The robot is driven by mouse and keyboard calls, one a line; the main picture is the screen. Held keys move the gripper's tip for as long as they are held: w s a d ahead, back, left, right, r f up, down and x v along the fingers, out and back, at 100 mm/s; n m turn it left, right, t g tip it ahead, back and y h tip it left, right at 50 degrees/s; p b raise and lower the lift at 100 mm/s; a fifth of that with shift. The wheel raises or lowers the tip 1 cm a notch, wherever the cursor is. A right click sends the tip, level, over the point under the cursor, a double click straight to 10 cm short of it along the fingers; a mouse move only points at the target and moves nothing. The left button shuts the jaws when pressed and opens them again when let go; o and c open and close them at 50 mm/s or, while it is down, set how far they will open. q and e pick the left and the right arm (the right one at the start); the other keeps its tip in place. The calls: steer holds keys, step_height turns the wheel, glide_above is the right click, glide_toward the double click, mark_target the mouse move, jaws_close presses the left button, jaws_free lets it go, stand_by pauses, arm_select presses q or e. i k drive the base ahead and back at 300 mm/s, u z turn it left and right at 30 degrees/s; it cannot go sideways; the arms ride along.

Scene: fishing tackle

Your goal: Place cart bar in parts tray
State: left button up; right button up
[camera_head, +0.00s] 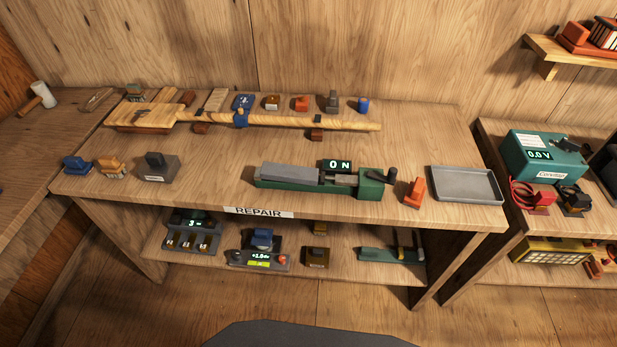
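A shallow grey metal tray (466,186), which looks like the parts tray, lies empty at the right end of the repair bench. I cannot tell for sure which thing is the cart bar. A green bench device (370,188) with a long grey block (289,174) and a dark knob stands left of the tray, with a display reading "0 N". An orange piece (415,192) stands between the device and the tray. Neither of my grippers shows in this view.
The wooden bench (215,185) has a long wooden paddle-like piece (290,120) and several small tools along its back. Small blocks stand at its left. A lower shelf (340,272) holds several devices. A teal meter (545,157) stands on the right-hand bench.

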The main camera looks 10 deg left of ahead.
mark_target(464, 186)
steer(key=z, duration=1.7)
steer(key=i, duration=1.6)
steer(key=u, duration=1.55)
